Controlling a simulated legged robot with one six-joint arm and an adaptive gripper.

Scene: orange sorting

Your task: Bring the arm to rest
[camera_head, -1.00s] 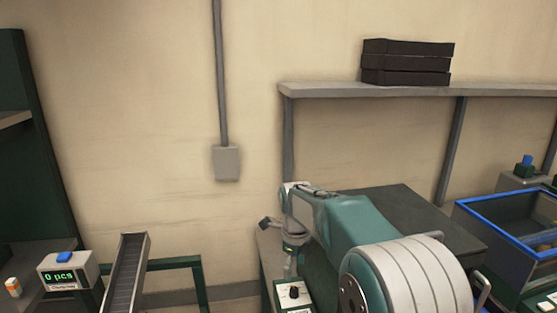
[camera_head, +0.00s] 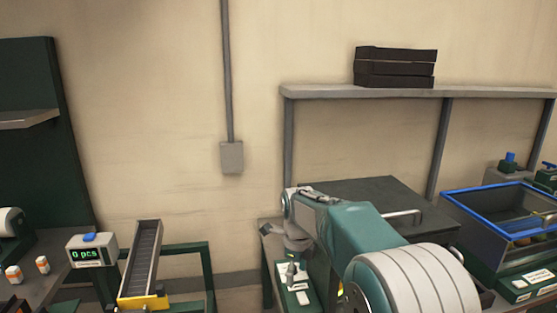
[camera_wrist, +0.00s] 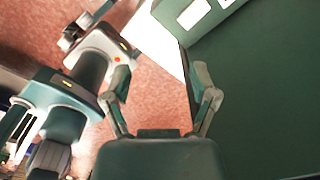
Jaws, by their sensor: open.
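My gripper (camera_wrist: 160,80) is open in the wrist view, with its two fingers apart and nothing between them. It points down past a dark green surface (camera_wrist: 265,110) on the right and a reddish floor (camera_wrist: 165,80). Parts of my own body show on the left of that view. In the head view my teal and white arm is folded low at the centre right, beside a dark-topped bench (camera_head: 360,190). The gripper's fingers are too small to make out there.
A blue-rimmed bin (camera_head: 465,198) with some round fruit stands at the right. A counter reading "0 pcs" (camera_head: 88,252) and a narrow conveyor (camera_head: 143,260) are at the lower left. Black crates (camera_head: 395,68) lie stacked on a wall shelf (camera_head: 330,92).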

